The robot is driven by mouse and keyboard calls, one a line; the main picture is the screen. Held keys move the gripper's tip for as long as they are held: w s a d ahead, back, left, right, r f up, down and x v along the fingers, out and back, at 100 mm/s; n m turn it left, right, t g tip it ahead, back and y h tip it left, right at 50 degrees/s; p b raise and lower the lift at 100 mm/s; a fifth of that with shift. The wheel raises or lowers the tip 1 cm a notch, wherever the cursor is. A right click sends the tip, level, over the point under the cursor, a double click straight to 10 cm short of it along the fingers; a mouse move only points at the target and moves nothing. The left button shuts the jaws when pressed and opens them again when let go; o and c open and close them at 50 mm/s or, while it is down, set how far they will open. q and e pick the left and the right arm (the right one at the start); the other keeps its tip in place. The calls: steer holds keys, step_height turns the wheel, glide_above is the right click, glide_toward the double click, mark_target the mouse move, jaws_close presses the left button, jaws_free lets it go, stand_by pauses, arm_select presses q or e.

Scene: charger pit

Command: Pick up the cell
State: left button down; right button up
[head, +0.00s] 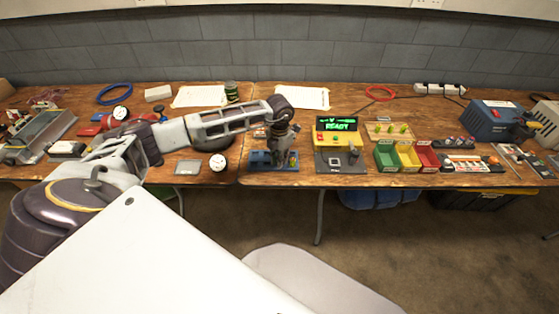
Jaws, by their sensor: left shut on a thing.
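My left gripper (279,155) points down over a blue tray (259,164) on the front part of the wooden table. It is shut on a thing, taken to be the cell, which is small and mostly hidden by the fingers. Right of it stands a charger (337,140) with a green lit display reading READY and a grey base. My right gripper is not in view.
Green, yellow and red bins (404,156) stand right of the charger. A wooden holder (389,132) with green pieces is behind them. White paper sheets (312,98) lie behind.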

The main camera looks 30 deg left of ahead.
arm_select(q)
step_height(320, 180, up, 9)
steer(key=shift+r, duration=0.2)
stand_by(0.3)
stand_by(0.5)
steer(key=shift+w+a+r+p, duration=0.1)
steer(key=shift+r+p, duration=0.15)
steer(key=shift+r, duration=0.15)
steer(key=shift+w+a+r+p, duration=0.1)
steer(key=shift+r+p, duration=0.1)
steer(key=shift+r, duration=0.2)
